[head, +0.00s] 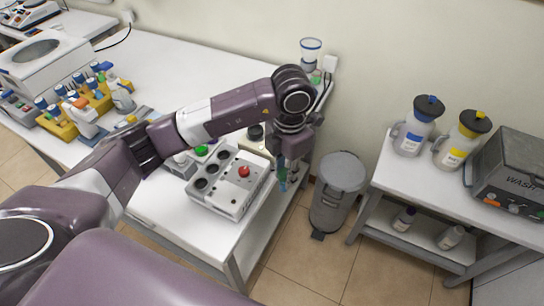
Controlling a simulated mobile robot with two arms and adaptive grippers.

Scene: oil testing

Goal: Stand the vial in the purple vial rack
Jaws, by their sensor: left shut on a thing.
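My left gripper (289,178) points down beyond the right edge of the white table (122,62). It is shut on a slim thing with a blue-teal part, the vial (282,175), which hangs roughly upright; the fingers hide much of it. I cannot make out a purple vial rack; my left arm covers part of the table. My right gripper is not in view.
A grey device with a red button (228,198) stands left of the gripper. Yellow racks (62,129) of blue-capped vials stand at the left. A grey bin (338,190) stands on the floor. A side table (392,183) holds jugs and a WASH machine (513,168).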

